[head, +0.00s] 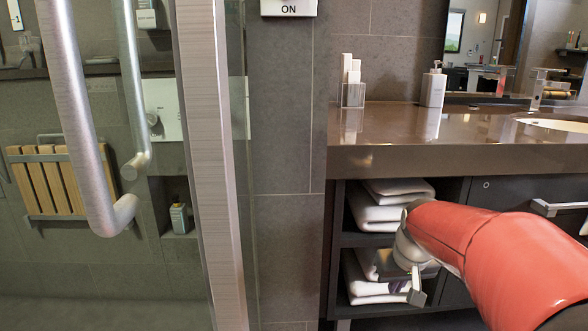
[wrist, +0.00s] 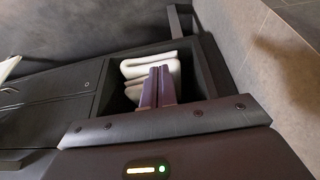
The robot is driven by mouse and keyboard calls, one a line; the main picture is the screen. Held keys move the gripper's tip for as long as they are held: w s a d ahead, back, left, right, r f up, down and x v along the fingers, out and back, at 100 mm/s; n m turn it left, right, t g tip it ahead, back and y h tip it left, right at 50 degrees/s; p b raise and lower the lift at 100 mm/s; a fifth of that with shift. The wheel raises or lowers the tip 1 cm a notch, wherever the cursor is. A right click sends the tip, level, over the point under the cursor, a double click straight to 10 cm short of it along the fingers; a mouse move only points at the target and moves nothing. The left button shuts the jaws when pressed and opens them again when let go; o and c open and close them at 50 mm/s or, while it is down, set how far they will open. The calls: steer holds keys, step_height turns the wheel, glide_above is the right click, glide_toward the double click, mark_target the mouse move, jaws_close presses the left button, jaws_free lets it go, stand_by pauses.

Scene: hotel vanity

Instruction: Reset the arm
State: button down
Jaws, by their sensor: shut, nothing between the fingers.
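My gripper (head: 417,288) is at the lower right in the head view, in front of the open shelves under the vanity counter. My red arm reaches in from the right edge. In the wrist view the two purple fingers of my gripper (wrist: 160,72) are together, with nothing between them. Behind the fingers are folded white towels (wrist: 138,68) in an open shelf. In the head view, towels (head: 385,212) fill the upper shelf. More towels (head: 360,275) lie on the lower shelf, partly hidden by my gripper.
The brown counter (head: 430,155) overhangs the shelves. A soap dispenser (head: 433,86) and small bottles (head: 351,80) stand on it, with a sink (head: 555,124) at right. A drawer handle (head: 555,206) sticks out below. At left is a glass shower door with a metal handle (head: 80,110).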

steer(key=s+a+r+p, duration=0.1)
steer(key=s+a+r, duration=0.1)
steer(key=s, duration=0.8)
steer(key=s+a+r+t+p, duration=0.1)
steer(key=s+a+r+p, duration=0.1)
steer(key=s, duration=0.8)
steer(key=a+r, duration=0.1)
steer(key=a, duration=0.1)
steer(key=shift+s+a+t, duration=0.3)
steer(key=shift+s+a, duration=0.05)
